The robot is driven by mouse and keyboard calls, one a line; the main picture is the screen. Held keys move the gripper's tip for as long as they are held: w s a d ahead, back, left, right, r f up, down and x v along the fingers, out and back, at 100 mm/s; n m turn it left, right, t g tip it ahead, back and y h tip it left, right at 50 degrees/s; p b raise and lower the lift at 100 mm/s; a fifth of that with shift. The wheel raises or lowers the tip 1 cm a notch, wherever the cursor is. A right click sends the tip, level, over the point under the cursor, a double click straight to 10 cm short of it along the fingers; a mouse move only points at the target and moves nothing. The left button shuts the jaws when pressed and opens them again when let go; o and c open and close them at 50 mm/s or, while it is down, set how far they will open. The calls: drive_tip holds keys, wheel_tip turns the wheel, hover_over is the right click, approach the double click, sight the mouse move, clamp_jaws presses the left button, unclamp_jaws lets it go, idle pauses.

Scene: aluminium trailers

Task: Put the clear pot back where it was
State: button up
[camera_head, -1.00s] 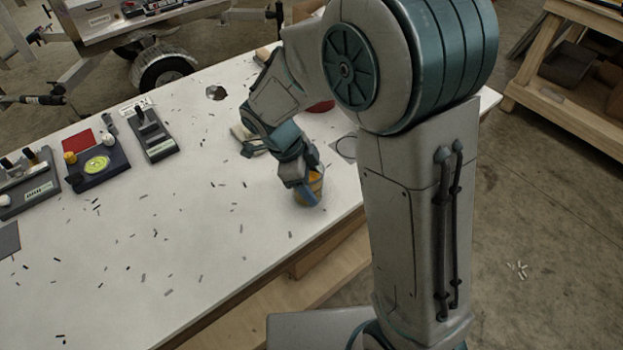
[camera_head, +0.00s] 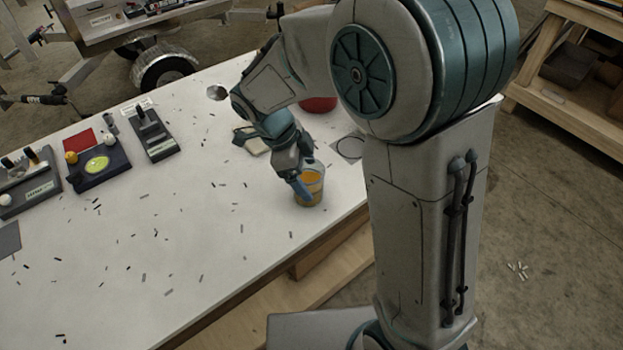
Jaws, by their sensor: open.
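The clear pot (camera_head: 314,190), with orange contents, stands upright on the white table near its front edge. My gripper (camera_head: 301,188) is open, low at the pot's left side, with a blue finger in front of part of the pot. I cannot tell whether the finger touches it. A grey square with a dark ring outline (camera_head: 338,152) lies behind and to the right of the pot, partly hidden by my arm. Nothing is seen standing in the visible part of the ring.
A red round thing (camera_head: 318,104) is partly hidden behind my arm. A small pale pad (camera_head: 256,146) lies left of my gripper. Dark trays (camera_head: 97,168) with small items line the table's left side.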

drive_tip(key=v, duration=0.8)
drive_tip(key=shift+r, duration=0.35)
drive_tip(key=s+d+n+t+y, duration=0.3)
drive_tip(key=s+d+n, duration=0.9)
drive_tip(key=n, duration=0.7)
drive_tip(key=d+y, duration=0.1)
drive_tip(key=d, duration=0.2)
drive_tip(key=shift+s+d+f, duration=0.15)
drive_tip(key=shift+d+f, duration=0.05)
drive_tip(key=shift+d, duration=0.1)
